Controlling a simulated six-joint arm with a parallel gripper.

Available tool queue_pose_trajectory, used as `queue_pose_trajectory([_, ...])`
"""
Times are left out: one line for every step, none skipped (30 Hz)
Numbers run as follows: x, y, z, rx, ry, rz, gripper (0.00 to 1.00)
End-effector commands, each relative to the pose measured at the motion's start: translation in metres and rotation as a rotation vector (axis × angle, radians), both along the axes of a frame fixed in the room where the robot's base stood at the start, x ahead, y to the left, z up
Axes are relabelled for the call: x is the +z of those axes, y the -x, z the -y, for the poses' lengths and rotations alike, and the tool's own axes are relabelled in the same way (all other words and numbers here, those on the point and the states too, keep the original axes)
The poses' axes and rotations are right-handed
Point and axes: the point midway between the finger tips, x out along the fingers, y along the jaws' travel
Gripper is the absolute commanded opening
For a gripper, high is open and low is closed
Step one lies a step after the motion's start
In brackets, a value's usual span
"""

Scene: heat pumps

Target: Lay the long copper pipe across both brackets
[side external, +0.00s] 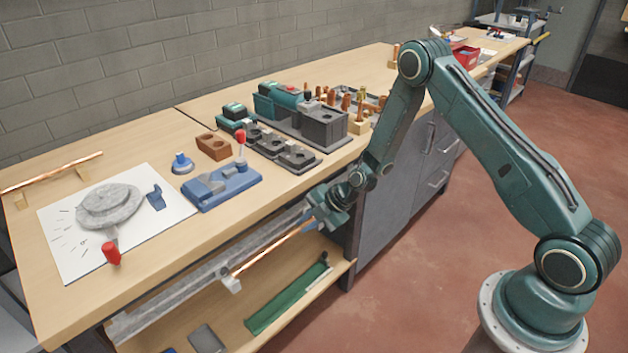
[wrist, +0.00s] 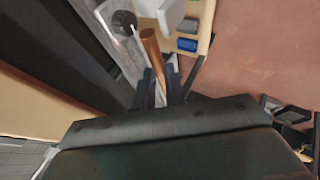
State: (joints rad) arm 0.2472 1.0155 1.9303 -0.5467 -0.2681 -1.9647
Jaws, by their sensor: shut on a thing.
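My gripper (side external: 318,224) is low in front of the bench, below the bench top. It is shut on a second copper pipe (side external: 268,252), which slants down to the left. A small white block (side external: 232,285) is at this pipe's lower end; I cannot tell whether they are joined. In the wrist view, the held copper pipe (wrist: 150,48) runs between the fingers (wrist: 159,88), with the white block (wrist: 163,9) near its end.
A white sheet (side external: 60,245) with a grey round part, a blue fixture (side external: 222,190) and a red-handled tool (side external: 111,254) are on the bench. Dark green units (side external: 300,118) stand farther back. The lower shelf (side external: 230,335) holds a green tray (side external: 288,299). The floor at right is clear.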

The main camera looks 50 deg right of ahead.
Motion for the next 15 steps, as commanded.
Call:
queue_pose_trajectory([0.0002,-0.0001,-0.0001,0.000,0.000,0.000,0.00])
queue_pose_trajectory([0.0002,-0.0001,-0.0001,0.000,0.000,0.000,0.00])
queue_pose_trajectory([0.0001,-0.0001,-0.0001,0.000,0.000,0.000,0.00])
queue_pose_trajectory([-0.0001,-0.0001,0.0000,0.000,0.000,0.000,0.00])
queue_pose_trajectory([-0.0002,0.0000,-0.0001,0.000,0.000,0.000,0.00])
queue_pose_trajectory([-0.0006,0.0000,-0.0001,0.000,0.000,0.000,0.00])
queue_pose_trajectory([-0.0010,-0.0001,0.0000,0.000,0.000,0.000,0.00])
queue_pose_trajectory([-0.0014,-0.0001,-0.0001,0.000,0.000,0.000,0.00])
queue_pose_trajectory([-0.0020,-0.0001,-0.0001,0.000,0.000,0.000,0.00])
queue_pose_trajectory([-0.0026,-0.0001,-0.0001,0.000,0.000,0.000,0.00])
queue_pose_trajectory([-0.0033,-0.0001,-0.0001,0.000,0.000,0.000,0.00])
queue_pose_trajectory([-0.0041,-0.0001,0.0000,0.000,0.000,0.000,0.00])
queue_pose_trajectory([-0.0049,-0.0001,-0.0001,0.000,0.000,0.000,0.00])
queue_pose_trajectory([-0.0056,-0.0001,-0.0001,-0.001,-0.001,0.000,0.00])
queue_pose_trajectory([-0.0065,-0.0001,-0.0001,-0.001,-0.001,0.000,0.00])
